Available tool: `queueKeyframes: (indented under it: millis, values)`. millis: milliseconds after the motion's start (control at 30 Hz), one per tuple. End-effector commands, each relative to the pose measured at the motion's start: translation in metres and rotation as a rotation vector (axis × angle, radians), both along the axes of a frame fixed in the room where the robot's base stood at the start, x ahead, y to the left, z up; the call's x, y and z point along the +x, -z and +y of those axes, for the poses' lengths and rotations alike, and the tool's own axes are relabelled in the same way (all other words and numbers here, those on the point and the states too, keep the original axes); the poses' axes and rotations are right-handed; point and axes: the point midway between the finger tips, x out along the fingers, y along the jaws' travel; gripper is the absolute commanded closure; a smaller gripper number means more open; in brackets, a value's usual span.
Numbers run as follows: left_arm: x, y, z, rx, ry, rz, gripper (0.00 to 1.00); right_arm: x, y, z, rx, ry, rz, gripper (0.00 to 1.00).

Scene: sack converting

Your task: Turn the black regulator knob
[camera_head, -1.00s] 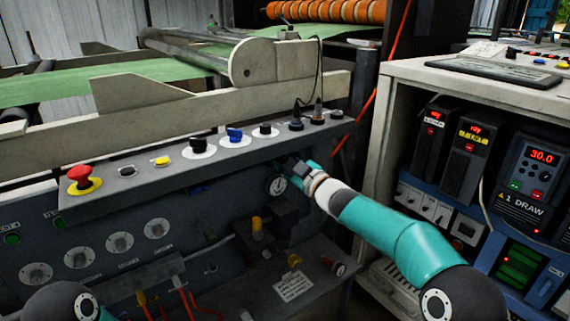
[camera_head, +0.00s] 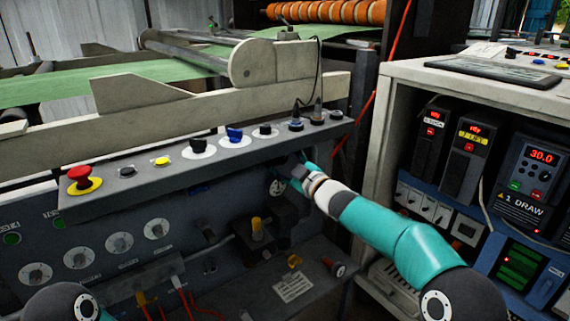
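My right arm, teal and white, reaches in from the lower right to the front of the dark machine panel. Its dark gripper (camera_head: 284,170) is at the pressure gauge (camera_head: 276,187), below the sloped control strip. The gripper is small and dark against the panel, so I cannot tell whether its fingers are open or shut. The black regulator knob cannot be made out clearly; the gripper and wrist cover the area around the gauge. A dark regulator body (camera_head: 287,207) shows just below the gauge. My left gripper is out of view; only a dark joint of mine shows at the lower left.
The control strip (camera_head: 215,155) above holds a red emergency button (camera_head: 80,177), a blue selector (camera_head: 235,135) and several black knobs. A cabinet (camera_head: 384,120) with drive units is at right.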

Motion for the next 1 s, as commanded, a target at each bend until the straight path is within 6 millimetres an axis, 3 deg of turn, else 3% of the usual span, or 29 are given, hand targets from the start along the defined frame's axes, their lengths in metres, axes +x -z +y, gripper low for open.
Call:
queueKeyframes:
  millis: [267, 467, 1000]
  values:
    - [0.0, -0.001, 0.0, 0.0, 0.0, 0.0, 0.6, -0.002, -0.002, -0.002, 0.004, 0.001, -0.002, 0.41]
    - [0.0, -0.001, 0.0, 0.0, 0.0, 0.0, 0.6, -0.014, -0.002, -0.011, 0.003, 0.001, -0.001, 0.41]
    - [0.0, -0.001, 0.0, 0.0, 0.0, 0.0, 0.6, -0.086, 0.002, -0.059, 0.001, 0.001, 0.001, 0.41]
